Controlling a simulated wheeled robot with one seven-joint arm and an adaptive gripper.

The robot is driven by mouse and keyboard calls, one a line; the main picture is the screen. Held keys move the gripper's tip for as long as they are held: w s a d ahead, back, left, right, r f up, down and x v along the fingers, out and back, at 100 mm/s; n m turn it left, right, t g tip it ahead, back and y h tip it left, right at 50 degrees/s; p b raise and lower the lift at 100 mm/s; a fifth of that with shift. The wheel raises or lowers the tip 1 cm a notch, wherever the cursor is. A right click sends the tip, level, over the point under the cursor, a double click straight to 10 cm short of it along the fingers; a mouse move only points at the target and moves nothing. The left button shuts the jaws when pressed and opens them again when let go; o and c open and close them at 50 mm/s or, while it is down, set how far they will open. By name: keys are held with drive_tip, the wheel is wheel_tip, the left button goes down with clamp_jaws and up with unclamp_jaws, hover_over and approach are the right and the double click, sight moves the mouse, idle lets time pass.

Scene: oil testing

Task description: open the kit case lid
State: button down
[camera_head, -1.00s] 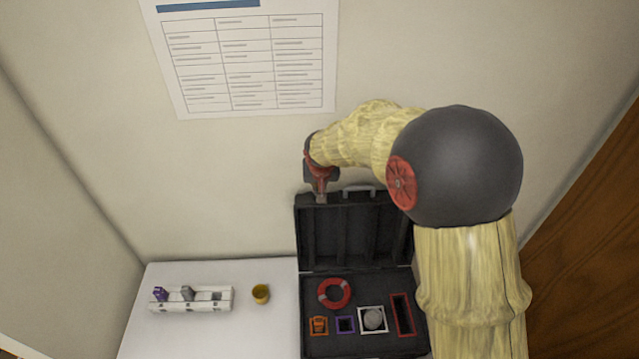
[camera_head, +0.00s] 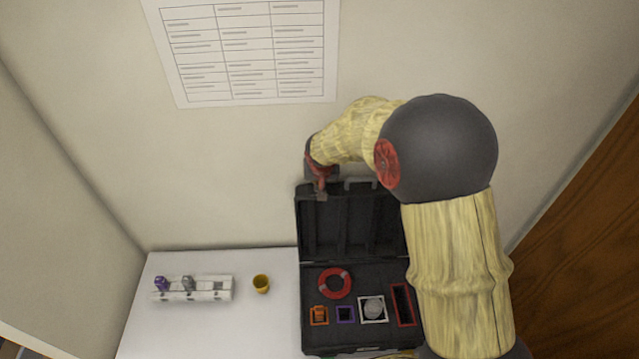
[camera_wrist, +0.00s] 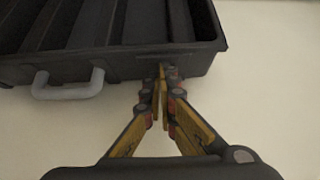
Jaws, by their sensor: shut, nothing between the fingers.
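The black kit case stands open on the white table, its lid (camera_head: 345,228) raised upright near the back wall and its base (camera_head: 378,277) flat. The lid also shows in the wrist view (camera_wrist: 125,50), with its grey handle (camera_wrist: 68,90) on the edge. My gripper (camera_head: 320,195) is at the top left edge of the lid. In the wrist view my gripper (camera_wrist: 165,75) is shut, its fingertips at the lid edge beside the handle with nothing between them. I cannot tell whether they touch the lid. My arm hides the right side of the case.
Left on the table (camera_head: 200,325) are a white rack (camera_head: 205,294) and a yellow cup (camera_head: 261,284).

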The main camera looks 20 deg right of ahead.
drive_tip(key=s, duration=0.2)
drive_tip(key=s+b, duration=0.1)
drive_tip(key=s+a+b, duration=0.1)
drive_tip(key=s, duration=0.1)
drive_tip(key=shift+s+r, duration=0.3)
drive_tip(key=shift+r, duration=0.1)
